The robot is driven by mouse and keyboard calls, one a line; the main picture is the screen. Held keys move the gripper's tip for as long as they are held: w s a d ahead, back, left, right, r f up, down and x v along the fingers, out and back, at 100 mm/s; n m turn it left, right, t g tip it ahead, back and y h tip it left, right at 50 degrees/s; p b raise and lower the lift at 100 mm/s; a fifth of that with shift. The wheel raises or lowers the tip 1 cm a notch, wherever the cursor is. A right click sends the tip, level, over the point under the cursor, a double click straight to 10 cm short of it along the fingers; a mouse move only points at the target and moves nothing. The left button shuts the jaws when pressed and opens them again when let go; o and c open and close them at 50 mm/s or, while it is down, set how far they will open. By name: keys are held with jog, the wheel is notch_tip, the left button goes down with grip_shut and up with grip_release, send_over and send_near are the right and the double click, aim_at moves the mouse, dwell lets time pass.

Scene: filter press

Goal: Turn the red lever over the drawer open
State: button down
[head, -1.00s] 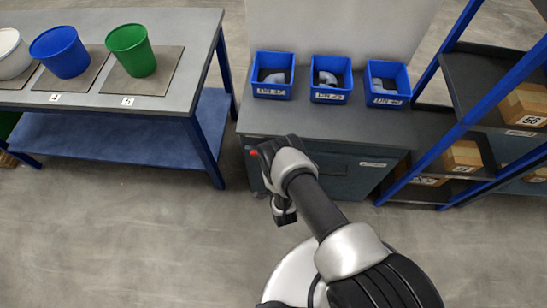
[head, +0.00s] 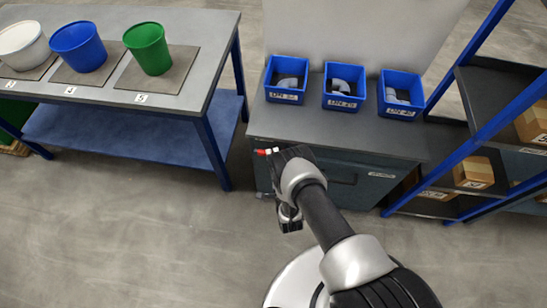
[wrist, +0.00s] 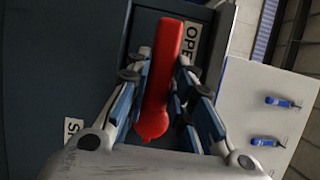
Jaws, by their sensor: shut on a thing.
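The red lever (wrist: 162,75) lies between the two fingers of my gripper (wrist: 160,100) in the wrist view. The fingers are shut on it from both sides. The lever's upper end is beside a white "OPEN" label (wrist: 191,42). Another label, starting with "S" (wrist: 72,128), is at lower left, partly hidden by my gripper. In the head view my gripper (head: 272,153) is at the left front of the dark drawer cabinet (head: 350,160). Only a short red tip of the lever (head: 261,151) shows there; my gripper hides the rest.
Three blue bins (head: 343,87) with grey pipe fittings stand on the cabinet top. A table (head: 190,90) with white, blue and green buckets is at left. A blue-framed shelf (head: 470,150) with boxes is at right. The floor in front is clear.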

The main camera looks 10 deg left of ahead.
jog(key=c, duration=1.4)
grip_release()
jog(key=shift+s, duration=0.1)
jog(key=v, duration=0.7)
jog(key=shift+s, duration=0.15)
jog(key=shift+d, duration=0.1)
